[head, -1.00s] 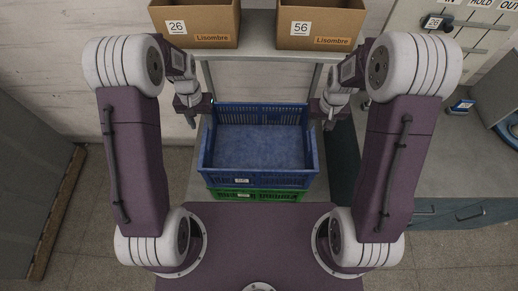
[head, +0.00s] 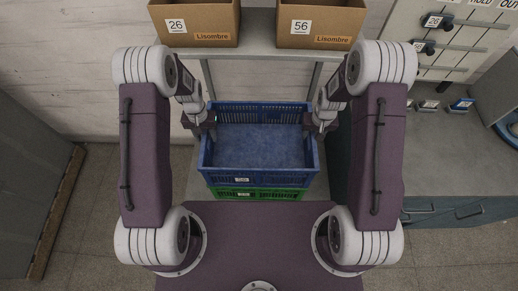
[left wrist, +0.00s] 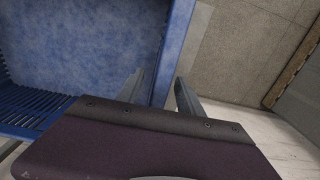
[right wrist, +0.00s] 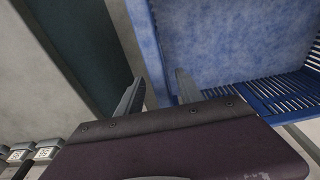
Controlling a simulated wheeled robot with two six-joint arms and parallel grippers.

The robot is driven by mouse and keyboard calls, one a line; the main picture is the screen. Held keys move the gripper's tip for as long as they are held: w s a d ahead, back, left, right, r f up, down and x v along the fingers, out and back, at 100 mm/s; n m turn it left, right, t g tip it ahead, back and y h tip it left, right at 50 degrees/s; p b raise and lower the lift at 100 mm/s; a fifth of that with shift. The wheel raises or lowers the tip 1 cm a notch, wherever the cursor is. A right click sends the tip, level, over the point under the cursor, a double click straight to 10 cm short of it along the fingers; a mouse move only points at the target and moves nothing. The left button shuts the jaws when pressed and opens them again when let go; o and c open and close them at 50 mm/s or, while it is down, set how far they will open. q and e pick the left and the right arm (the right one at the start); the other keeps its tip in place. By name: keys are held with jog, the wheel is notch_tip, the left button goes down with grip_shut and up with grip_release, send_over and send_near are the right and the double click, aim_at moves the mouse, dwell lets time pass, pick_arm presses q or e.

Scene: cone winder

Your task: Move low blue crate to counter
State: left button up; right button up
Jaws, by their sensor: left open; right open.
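The low blue crate (head: 258,148) is empty and sits on top of a green crate (head: 290,194) below the shelf. My left gripper (head: 212,136) is at the crate's left wall and my right gripper (head: 309,134) at its right wall. In the left wrist view, my left fingers (left wrist: 158,92) are open, with the blue wall's rim (left wrist: 174,50) between them. In the right wrist view, my right fingers (right wrist: 158,92) are open on either side of the blue wall's rim (right wrist: 148,50). Neither gripper is closed on the crate.
The grey counter (head: 440,155) is to the right, with a board of switches (head: 455,40) behind it. Two cardboard boxes, 26 (head: 195,24) and 56 (head: 320,24), stand on the shelf above the crate. A grey cabinet (head: 30,180) stands at the left.

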pick_arm(q)
grip_shut()
pick_arm(e)
grip_shut()
pick_arm(q)
jog(key=shift+w, duration=0.1)
dwell(0.9)
